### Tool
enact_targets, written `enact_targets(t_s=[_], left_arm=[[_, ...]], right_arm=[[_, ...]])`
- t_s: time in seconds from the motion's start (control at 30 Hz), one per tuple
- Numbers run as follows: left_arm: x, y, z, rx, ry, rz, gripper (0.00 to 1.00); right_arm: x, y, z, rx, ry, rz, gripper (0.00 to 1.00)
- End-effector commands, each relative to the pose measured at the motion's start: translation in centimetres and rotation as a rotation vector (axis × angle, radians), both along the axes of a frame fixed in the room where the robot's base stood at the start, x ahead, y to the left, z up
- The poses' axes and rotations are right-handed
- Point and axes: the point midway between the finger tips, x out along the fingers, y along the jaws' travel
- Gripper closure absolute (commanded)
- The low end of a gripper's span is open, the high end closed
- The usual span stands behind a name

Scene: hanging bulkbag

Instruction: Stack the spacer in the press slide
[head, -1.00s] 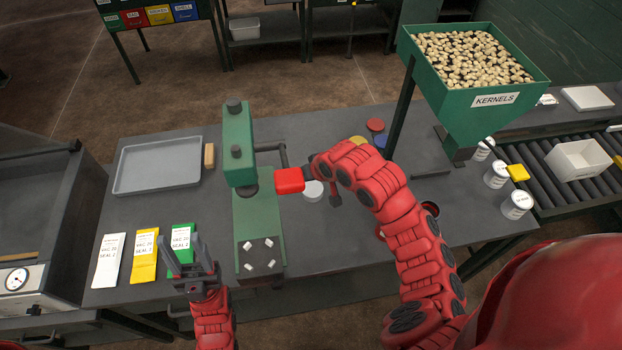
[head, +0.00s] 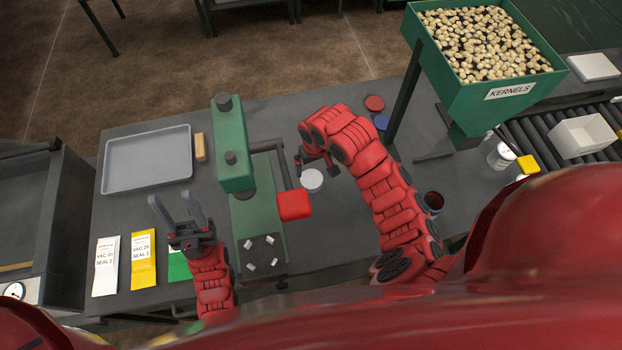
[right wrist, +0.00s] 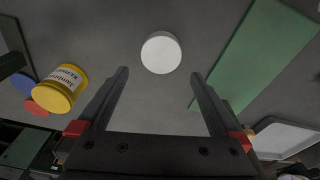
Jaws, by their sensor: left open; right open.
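A white round disc, which looks like the spacer (head: 312,180), lies flat on the bench right of the green press (head: 232,150). The press has a lever with a red handle (head: 294,205) and a dark square plate with several small white pieces at its front. My right gripper (head: 318,160) is near the disc, partly hidden by its arm. In the right wrist view the disc (right wrist: 161,53) sits ahead between the open, empty fingers (right wrist: 160,85), not held. My left gripper (head: 181,212) is open and empty, left of the press above the seal packets.
A grey tray (head: 148,162) and a tan block (head: 200,147) lie at the back left. White (head: 106,266) and yellow (head: 143,260) packets lie at the front left. A yellow jar (right wrist: 60,90) stands near my right gripper. The kernels hopper (head: 485,85) stands at the right.

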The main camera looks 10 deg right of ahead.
Motion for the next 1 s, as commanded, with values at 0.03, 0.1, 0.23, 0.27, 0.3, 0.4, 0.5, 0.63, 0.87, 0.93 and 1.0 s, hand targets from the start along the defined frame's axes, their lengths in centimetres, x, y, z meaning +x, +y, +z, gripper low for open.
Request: enact_targets(t_s=[0.03, 0.1, 0.23, 0.27, 0.3, 0.4, 0.5, 0.63, 0.87, 0.93, 1.0], left_arm=[[0.0, 0.0, -0.7, 0.0, 0.0, 0.0, 0.5], [0.0, 0.0, -1.5, 0.0, 0.001, 0.0, 0.5], [0.0, 0.0, -2.4, 0.0, 0.001, 0.0, 0.5], [0.0, 0.0, -2.4, 0.0, 0.001, 0.0, 0.5], [0.0, 0.0, -2.5, 0.0, 0.001, 0.0, 0.5], [0.0, 0.0, -3.3, 0.0, 0.0, 0.0, 0.5], [0.0, 0.0, -4.7, 0.0, 0.001, 0.0, 0.5], [0.0, 0.0, -5.9, 0.0, 0.001, 0.0, 0.5], [0.0, 0.0, -5.9, 0.0, 0.001, 0.0, 0.5], [0.0, 0.0, -5.9, 0.0, 0.0, 0.0, 0.5], [0.0, 0.0, -5.9, 0.0, 0.0, 0.0, 0.5]], right_arm=[[0.0, 0.0, -1.6, -0.003, 0.005, 0.0, 0.0], [0.2, 0.0, -3.1, -0.001, 0.003, -0.002, 0.0], [0.4, 0.1, -4.2, -0.001, 0.0, 0.0, 0.0], [0.5, 0.1, -4.3, -0.001, -0.001, 0.0, 0.0], [0.5, 0.1, -4.5, -0.001, -0.001, 0.0, 0.0], [0.6, 0.2, -5.7, -0.001, -0.001, 0.0, 0.0], [0.6, 0.3, -7.6, -0.001, 0.0, -0.001, 0.0], [0.8, 0.4, -9.2, 0.0, -0.001, 0.0, 0.0], [1.0, 0.4, -9.4, 0.002, -0.003, -0.001, 0.0], [1.0, 0.4, -9.3, 0.002, -0.003, -0.001, 0.0], [1.0, 0.4, -9.3, 0.002, -0.003, -0.001, 0.11]])
